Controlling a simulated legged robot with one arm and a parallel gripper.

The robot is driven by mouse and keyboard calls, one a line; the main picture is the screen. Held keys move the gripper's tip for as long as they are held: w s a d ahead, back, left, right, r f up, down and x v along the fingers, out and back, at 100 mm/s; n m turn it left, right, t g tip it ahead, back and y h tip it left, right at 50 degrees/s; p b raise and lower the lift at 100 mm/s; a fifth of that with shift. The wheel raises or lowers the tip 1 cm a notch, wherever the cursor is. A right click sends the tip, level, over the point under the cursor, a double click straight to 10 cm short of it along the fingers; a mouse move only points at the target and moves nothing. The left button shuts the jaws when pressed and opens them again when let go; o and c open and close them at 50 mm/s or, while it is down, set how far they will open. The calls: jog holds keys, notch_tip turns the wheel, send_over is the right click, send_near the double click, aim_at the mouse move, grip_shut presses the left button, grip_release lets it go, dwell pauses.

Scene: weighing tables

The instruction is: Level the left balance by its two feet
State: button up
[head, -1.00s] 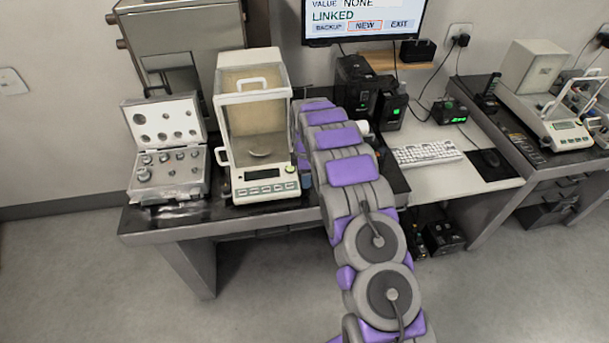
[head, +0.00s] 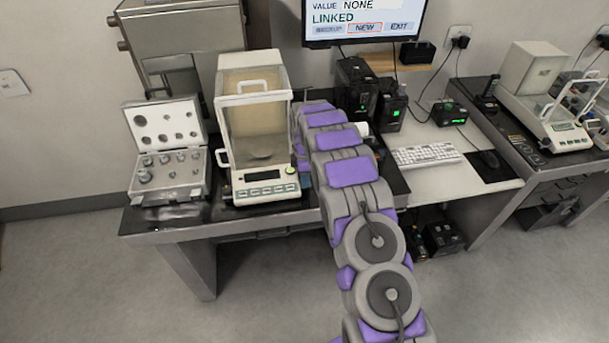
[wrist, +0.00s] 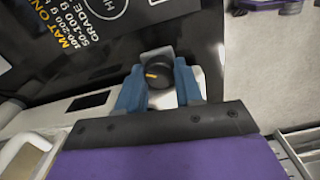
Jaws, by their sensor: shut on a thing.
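The left balance (head: 218,150) is a white unit with a clear-walled chamber and a front key panel, on the dark left table. In the wrist view its white body and dark display (wrist: 88,101) show at the lower left. My gripper (wrist: 160,80) has its blue fingers closed on the sides of a black round foot knob (wrist: 158,71) with a yellow mark.
An open case of weights (head: 170,172) stands left of the balance. A monitor (head: 365,20), black boxes and a keyboard (head: 425,154) are to the right. A second balance (head: 565,135) stands on the far right table. A printed dark mat (wrist: 110,50) lies beyond the knob.

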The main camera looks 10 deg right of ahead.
jog(key=shift+w+m, duration=0.1)
jog(key=shift+m, duration=0.3)
jog(key=o, duration=1)
jog(key=shift+o, duration=0.2)
notch_tip(320, 180, up, 17)
jog(key=p, duration=0.3)
jog(key=shift+r, duration=0.15)
